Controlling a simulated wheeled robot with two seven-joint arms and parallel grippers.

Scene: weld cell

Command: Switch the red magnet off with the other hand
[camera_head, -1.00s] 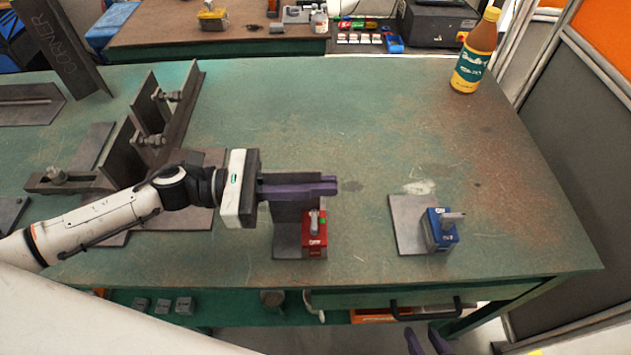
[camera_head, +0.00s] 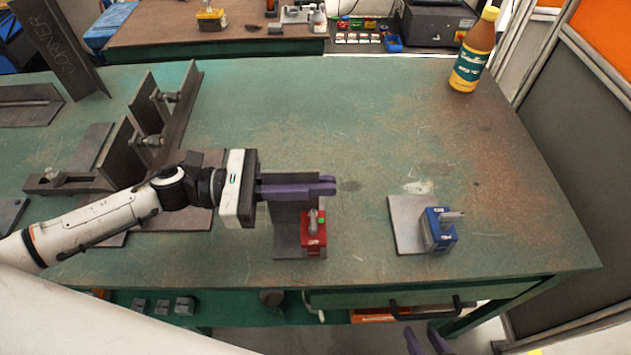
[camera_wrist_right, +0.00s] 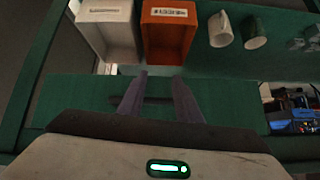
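The red magnet (camera_head: 313,240) sits on a steel plate (camera_head: 285,238) near the table's front edge, with a lever on top and a small green spot beside it. My left gripper (camera_head: 330,186) lies just behind the magnet. Its purple fingers are close together over a dark upright steel piece (camera_head: 290,210) and appear shut on it. My right gripper (camera_head: 428,341) is low in front of the table, below the drawer handle. The right gripper is well away from the red magnet.
A blue magnet (camera_head: 438,232) sits on another plate (camera_head: 405,222) to the right. A bottle (camera_head: 474,52) stands at the back right. Steel fixtures (camera_head: 150,120) crowd the left. The drawer handle (camera_head: 425,312) juts at the front. The wrist view shows white (camera_wrist_right: 108,35) and orange (camera_wrist_right: 168,30) bins.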

